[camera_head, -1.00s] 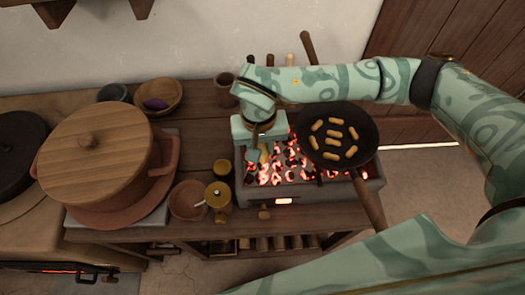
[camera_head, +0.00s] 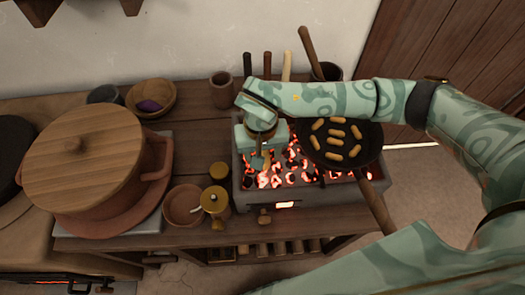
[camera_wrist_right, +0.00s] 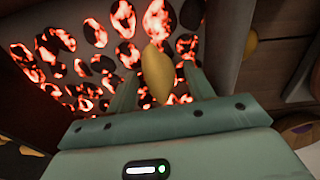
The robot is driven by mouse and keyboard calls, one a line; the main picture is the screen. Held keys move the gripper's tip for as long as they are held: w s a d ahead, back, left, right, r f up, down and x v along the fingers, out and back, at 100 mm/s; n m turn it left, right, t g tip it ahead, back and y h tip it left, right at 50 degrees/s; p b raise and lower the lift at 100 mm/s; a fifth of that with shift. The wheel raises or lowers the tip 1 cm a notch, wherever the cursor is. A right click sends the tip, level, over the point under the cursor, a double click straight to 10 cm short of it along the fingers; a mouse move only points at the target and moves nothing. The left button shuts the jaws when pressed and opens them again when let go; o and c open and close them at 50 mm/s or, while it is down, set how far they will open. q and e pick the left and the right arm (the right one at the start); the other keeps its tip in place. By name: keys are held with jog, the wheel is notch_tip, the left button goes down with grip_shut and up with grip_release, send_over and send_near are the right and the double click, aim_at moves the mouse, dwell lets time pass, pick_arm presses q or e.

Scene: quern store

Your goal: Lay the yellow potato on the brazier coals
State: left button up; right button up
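The yellow potato (camera_wrist_right: 157,72) is between the fingers of my right gripper (camera_wrist_right: 160,85) in the right wrist view, with narrow gaps beside it, so the fingers look open around it. Glowing coals (camera_wrist_right: 83,68) lie behind it. In the head view my right gripper (camera_head: 261,160) points down at the left part of the brazier (camera_head: 330,196), and a bit of the potato shows at its fingers. Whether the potato rests on the coals (camera_head: 276,180) is hard to tell. My left gripper is not in view.
A black pan (camera_head: 362,134) with several yellow pieces sits over the brazier's right side. Left of the brazier are a brass pot (camera_head: 215,203), a clay bowl (camera_head: 183,207) and a big lidded pot (camera_head: 85,160). Upright handles (camera_head: 286,66) stand behind.

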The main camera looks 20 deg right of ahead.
jog(key=shift+r, duration=0.1)
pick_arm(q)
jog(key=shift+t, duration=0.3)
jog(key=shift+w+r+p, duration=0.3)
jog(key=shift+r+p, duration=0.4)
jog(key=shift+p, duration=0.1)
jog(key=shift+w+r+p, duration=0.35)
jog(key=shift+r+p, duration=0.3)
jog(key=shift+p, duration=0.1)
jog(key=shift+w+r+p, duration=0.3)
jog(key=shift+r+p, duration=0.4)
jog(key=shift+p, duration=0.1)
pick_arm(e)
notch_tip(320, 180, up, 12)
jog(key=shift+a+r, duration=0.15)
